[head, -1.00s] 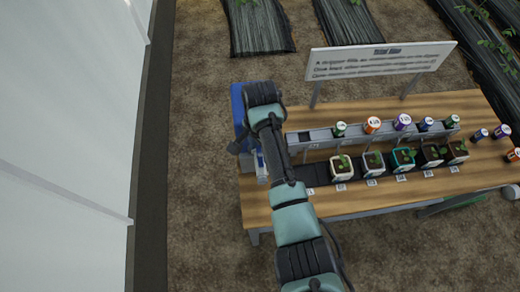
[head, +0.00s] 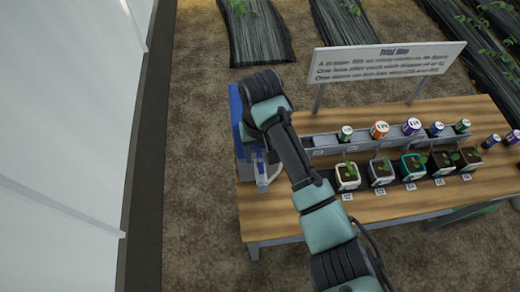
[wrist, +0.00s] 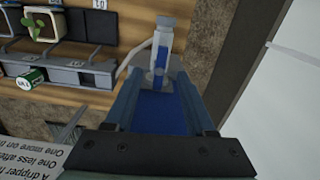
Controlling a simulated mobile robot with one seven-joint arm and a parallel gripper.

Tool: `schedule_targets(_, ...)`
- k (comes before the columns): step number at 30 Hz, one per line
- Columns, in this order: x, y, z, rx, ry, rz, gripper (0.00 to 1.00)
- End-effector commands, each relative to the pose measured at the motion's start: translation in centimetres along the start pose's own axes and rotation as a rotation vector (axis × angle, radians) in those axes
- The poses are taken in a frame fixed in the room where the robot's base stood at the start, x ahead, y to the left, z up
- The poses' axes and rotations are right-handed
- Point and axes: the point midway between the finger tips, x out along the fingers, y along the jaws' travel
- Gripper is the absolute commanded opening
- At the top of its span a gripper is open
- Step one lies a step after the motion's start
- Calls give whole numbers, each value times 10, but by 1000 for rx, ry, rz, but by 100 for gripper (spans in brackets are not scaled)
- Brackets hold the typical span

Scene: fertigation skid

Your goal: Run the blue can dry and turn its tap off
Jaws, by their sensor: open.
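The blue can (head: 236,108) stands at the left end of the wooden bench, mostly hidden behind my arm in the head view. In the wrist view a blue surface, which looks like the can (wrist: 160,115), lies below and between my fingers. My gripper (wrist: 158,92) is open above it, with nothing held. Beyond the fingertips is a clear upright vessel (wrist: 161,52) with blue in its lower part. It also shows beside the can in the head view (head: 262,174). I cannot make out the tap or its setting. My fingers are hidden in the head view.
A grey rail with several small coloured cans (head: 379,130) runs along the bench. Several planted pots (head: 348,176) stand in front of it. A sign (head: 386,63) stands behind. A pale wall (head: 60,150) is at far left, with bare ground between.

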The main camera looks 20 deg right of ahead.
Motion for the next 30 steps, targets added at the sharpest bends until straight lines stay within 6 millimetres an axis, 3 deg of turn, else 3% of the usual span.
schedule_targets(16, 3, 0, 0, 60, 1, 0, 55)
schedule_targets(30, 40, 0, 0, 59, 0, 0, 55)
